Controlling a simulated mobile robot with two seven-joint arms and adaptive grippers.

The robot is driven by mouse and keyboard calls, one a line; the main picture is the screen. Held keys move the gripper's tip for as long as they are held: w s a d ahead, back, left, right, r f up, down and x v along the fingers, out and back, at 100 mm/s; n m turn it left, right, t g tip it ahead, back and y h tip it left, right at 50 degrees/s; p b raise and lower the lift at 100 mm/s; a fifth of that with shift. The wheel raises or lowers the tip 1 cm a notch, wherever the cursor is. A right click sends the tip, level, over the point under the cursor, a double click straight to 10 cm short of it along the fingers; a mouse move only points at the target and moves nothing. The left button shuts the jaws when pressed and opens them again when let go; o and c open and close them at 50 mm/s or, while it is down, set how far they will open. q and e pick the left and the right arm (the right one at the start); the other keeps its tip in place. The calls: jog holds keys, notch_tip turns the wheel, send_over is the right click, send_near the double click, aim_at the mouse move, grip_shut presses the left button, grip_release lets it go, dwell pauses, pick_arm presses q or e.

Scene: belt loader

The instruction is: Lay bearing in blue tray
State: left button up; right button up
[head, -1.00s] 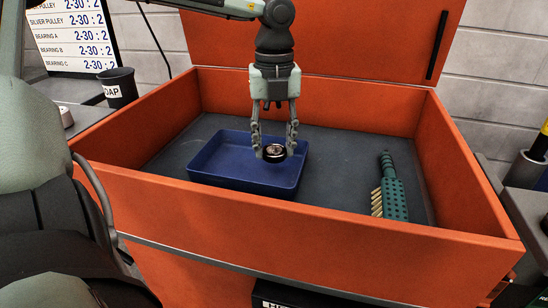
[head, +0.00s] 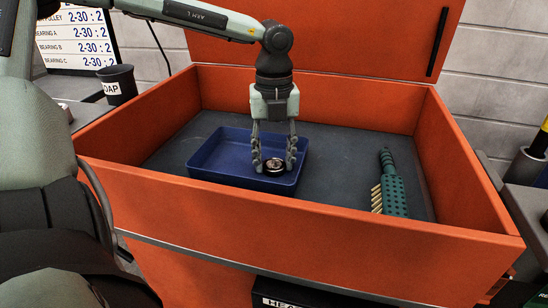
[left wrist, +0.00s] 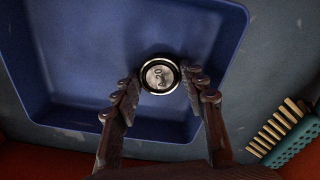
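The bearing (head: 275,167) is a small dark ring with a pale, marked face. It is level inside the blue tray (head: 210,164), near the tray's front right corner. My left gripper (head: 274,164) points straight down with a finger on each side of the bearing and is shut on it. In the left wrist view the bearing (left wrist: 160,75) sits between the two fingertips (left wrist: 161,80), over the tray floor (left wrist: 85,60). Whether its underside touches the floor is hard to tell. My right gripper is not in view.
The tray lies in an orange bin (head: 300,224) with a dark floor (head: 335,175). A green brush (head: 393,190) with tan bristles lies to the tray's right. A dark cup (head: 118,85) and a printed board (head: 75,42) stand beyond the bin's left wall.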

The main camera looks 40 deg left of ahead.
aim_at(274, 164)
pick_arm(q)
jog(key=shift+o, duration=1.8)
jog(key=shift+r, duration=0.2)
jog(key=shift+r+p, duration=0.25)
jog(key=shift+p, duration=0.05)
notch_tip(274, 164, up, 12)
jog(key=shift+f, duration=0.25)
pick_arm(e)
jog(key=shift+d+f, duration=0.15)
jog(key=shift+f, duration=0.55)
